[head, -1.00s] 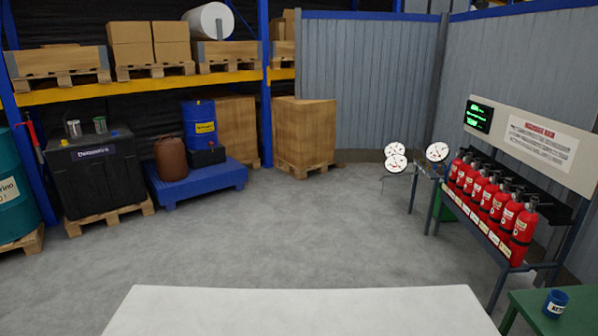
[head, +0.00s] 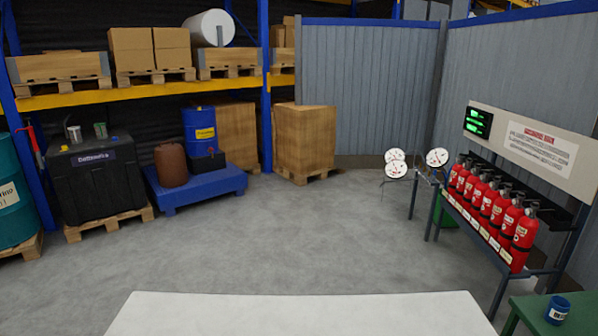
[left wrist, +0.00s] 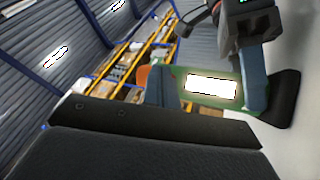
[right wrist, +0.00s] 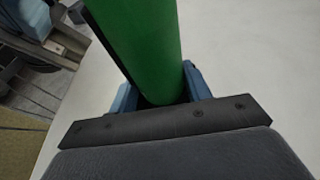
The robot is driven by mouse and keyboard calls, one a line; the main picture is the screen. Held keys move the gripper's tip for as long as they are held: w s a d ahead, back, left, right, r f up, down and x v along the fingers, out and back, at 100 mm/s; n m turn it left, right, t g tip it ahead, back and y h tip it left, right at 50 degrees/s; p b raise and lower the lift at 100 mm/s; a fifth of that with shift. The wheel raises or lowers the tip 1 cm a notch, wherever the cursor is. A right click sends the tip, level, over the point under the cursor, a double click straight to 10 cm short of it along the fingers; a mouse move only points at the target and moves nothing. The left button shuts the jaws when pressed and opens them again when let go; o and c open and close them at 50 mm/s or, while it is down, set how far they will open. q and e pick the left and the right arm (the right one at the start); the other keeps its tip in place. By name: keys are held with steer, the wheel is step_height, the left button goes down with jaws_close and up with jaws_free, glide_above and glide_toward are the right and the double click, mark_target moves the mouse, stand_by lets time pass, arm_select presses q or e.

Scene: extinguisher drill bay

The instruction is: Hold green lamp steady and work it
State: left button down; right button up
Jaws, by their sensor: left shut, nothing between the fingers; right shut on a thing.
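The green lamp (right wrist: 145,45) runs up between the two blue fingers of my right gripper (right wrist: 158,88), which is shut on it. In the left wrist view the lamp has a green-edged face with a bright white lit panel (left wrist: 212,87). My left gripper (left wrist: 160,87) is shut with nothing in it, close to the near edge of that face; I cannot tell whether they touch. A small orange patch (left wrist: 143,75) shows beside it, too unclear to name. Neither gripper nor the lamp shows in the head view.
A bare white table top (head: 290,315) lies in front of me. A rack of red extinguishers (head: 497,205) and a green table (head: 560,325) with a blue cup (head: 557,310) stand at right. Round white dials (head: 396,163) stand behind. The grey floor between is open.

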arm_select(q)
steer(key=s, duration=0.5)
steer(key=shift+s+d, duration=0.15)
steer(key=shift+s, duration=0.1)
arm_select(e)
steer(key=o, duration=1)
